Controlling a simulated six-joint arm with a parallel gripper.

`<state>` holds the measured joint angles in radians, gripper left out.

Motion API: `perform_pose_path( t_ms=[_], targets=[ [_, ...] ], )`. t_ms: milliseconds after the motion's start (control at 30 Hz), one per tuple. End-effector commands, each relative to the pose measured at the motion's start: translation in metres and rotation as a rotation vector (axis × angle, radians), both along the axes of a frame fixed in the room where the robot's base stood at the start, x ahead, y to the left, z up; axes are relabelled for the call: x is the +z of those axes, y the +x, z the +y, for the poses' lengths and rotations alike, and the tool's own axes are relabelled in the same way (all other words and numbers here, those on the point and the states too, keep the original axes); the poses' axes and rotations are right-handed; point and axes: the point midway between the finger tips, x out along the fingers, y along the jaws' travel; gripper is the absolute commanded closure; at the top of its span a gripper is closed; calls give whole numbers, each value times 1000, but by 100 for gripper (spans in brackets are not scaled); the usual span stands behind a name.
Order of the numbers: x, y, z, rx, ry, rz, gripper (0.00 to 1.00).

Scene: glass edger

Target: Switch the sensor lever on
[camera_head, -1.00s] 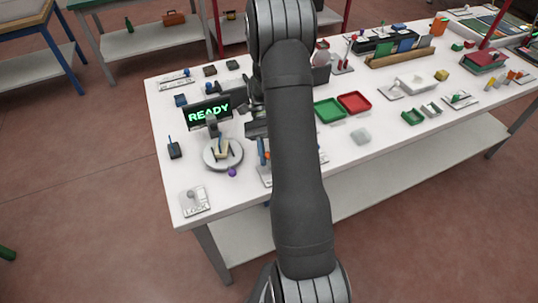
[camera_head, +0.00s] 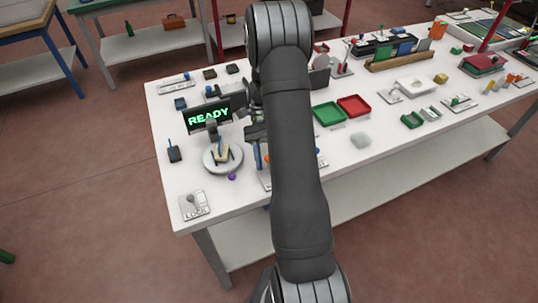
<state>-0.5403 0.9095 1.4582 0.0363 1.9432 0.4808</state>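I cannot single out the sensor lever by a readable label. A white panel (camera_head: 266,182) with a blue upright part (camera_head: 258,156) lies mostly hidden behind my arm. A lever plate marked LOCK (camera_head: 194,206) sits at the table's front left corner. A small dark box with a blue stick (camera_head: 174,153) stands at the left edge. My gripper (camera_head: 254,130) is right of the READY screen, above the table and partly hidden by my arm. Its fingers are too small and covered to tell whether they are open or shut.
A dark screen reading READY (camera_head: 209,115) stands behind a round grey turntable (camera_head: 222,158). A purple ball (camera_head: 232,176) lies beside the turntable. A green tray (camera_head: 328,112) and a red tray (camera_head: 354,105) are right of my arm. The table's front left is mostly clear.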

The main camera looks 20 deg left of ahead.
Motion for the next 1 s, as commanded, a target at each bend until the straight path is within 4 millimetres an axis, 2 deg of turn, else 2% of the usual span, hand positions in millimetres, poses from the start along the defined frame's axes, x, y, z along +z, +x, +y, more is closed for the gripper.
perform_pose_path(
  t_ms=[267, 1000],
  targets=[
    [3, -3, -3, 0, 58, -58, 60],
    [5, -23, -23, -1, 454, -456, 60]
  ],
)
